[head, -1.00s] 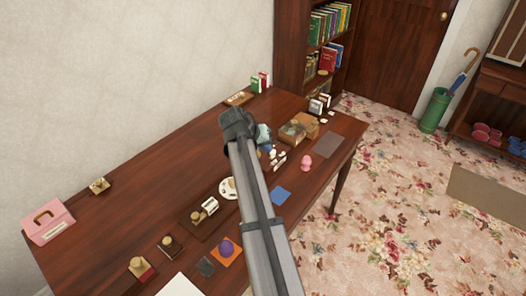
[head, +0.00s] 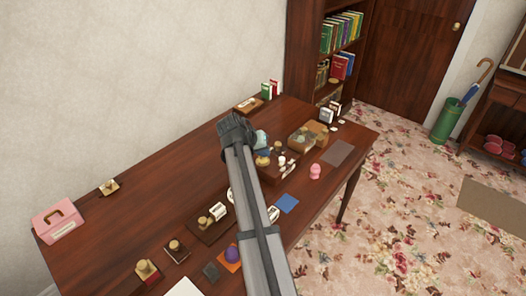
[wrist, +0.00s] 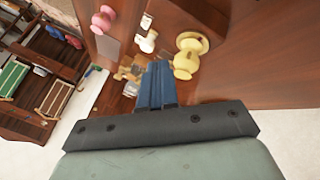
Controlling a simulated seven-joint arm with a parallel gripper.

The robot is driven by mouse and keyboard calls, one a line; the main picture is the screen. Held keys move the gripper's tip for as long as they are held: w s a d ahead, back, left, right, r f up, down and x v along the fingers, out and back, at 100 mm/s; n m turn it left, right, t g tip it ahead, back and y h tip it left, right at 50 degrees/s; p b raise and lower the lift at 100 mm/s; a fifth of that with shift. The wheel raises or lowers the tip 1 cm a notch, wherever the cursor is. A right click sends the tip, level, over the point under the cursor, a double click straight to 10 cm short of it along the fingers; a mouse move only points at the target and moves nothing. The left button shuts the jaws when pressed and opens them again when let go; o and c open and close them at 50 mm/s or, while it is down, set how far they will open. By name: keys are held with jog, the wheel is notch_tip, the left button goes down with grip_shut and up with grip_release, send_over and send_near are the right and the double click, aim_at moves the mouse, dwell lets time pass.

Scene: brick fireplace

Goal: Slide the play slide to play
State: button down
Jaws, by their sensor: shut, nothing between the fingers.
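A dark wooden block (head: 268,173) stands near the far half of the table, partly hidden by my arm. A round brass knob (head: 262,161) and small white pieces (head: 282,160) show on it. I cannot tell for certain which piece is the play slide. My gripper (head: 264,152) has a grey-green body and dark blue fingers, and hangs just above this block. In the wrist view the fingers (wrist: 156,82) are shut and empty. A yellow knob (wrist: 187,62) is close to the right of their tips. I cannot tell whether they touch.
Other knobbed pieces, a brown one (head: 176,251) and a red one (head: 147,271), stand at the near end. A pink case (head: 58,222) is at far left. The table's left middle is clear.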

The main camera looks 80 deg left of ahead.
aim_at(282, 161)
jog(key=x, duration=0.7)
jog(key=shift+f, duration=0.1)
jog(key=shift+w+a, duration=0.1)
